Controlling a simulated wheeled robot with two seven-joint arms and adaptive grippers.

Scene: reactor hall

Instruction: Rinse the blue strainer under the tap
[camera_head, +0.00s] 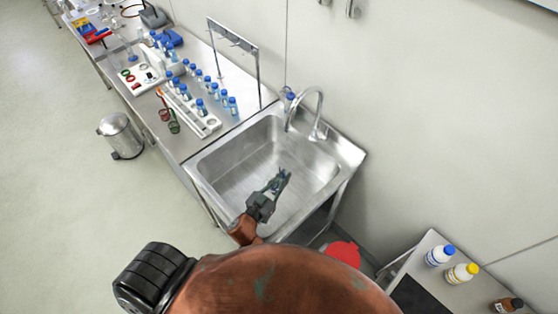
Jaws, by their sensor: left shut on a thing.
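My left gripper (284,175) is over the steel sink basin (232,165), with its fingers pointing toward the back of the basin. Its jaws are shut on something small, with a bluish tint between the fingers. The blue strainer cannot be made out clearly, as the gripper hides most of what it holds. The curved metal tap (320,105) stands at the back right of the sink, beyond the gripper and apart from it. I cannot see running water. My right gripper is not in view.
A steel bench (190,145) left of the sink holds blue-capped bottles (202,107) in a white rack, a metal frame (257,70), and red and green looped tools (173,127). A bin (120,135) stands on the floor. White bottles (440,256) stand at lower right.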

